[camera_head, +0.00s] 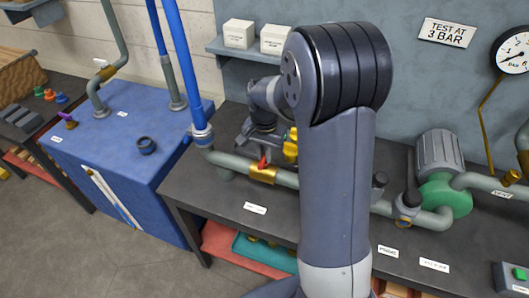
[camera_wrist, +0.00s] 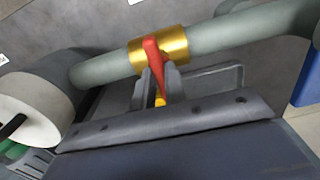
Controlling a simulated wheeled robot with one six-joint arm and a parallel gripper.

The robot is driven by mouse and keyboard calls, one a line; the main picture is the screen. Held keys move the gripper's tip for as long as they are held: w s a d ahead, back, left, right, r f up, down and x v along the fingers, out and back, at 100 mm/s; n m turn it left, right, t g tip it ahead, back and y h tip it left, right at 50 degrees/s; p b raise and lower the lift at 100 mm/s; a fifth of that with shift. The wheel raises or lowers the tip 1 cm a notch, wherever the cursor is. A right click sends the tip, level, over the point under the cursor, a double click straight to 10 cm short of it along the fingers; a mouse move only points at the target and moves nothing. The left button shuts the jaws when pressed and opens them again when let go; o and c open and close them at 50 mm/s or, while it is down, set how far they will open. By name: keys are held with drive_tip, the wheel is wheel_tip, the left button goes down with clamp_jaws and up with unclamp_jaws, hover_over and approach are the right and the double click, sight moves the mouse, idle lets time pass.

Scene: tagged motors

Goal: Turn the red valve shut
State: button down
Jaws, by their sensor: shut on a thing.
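The red valve (camera_head: 263,162) is a red lever on a brass body (camera_head: 262,174) set in a grey-green pipe on the dark bench. In the wrist view the red lever (camera_wrist: 154,58) crosses the brass body (camera_wrist: 172,54) and points down between my fingers, roughly across the pipe. My gripper (camera_wrist: 161,84) is shut on the lever, with a dark finger on each side of it. In the head view my gripper (camera_head: 264,150) reaches down to the valve from behind; my arm hides part of the pipe to the right.
A green and grey pump (camera_head: 440,175) stands on the bench at right, near a pressure gauge (camera_head: 512,51). A blue cabinet (camera_head: 110,150) with blue upright pipes stands at left. A shelf with white boxes (camera_head: 239,34) hangs behind. The bench front by the label (camera_head: 255,208) is clear.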

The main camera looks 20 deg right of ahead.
drive_tip(key=c, duration=1.5)
unclamp_jaws()
drive_tip(key=shift+o, duration=0.2)
drive_tip(key=shift+r, duration=0.15)
wheel_tip(320, 180, up, 11)
drive_tip(key=shift+f+b, duration=0.2)
drive_tip(key=shift+b, duration=0.2)
wheel_tip(320, 180, down, 11)
drive_tip(key=shift+r+p, duration=0.1)
drive_tip(key=shift+p, duration=0.35)
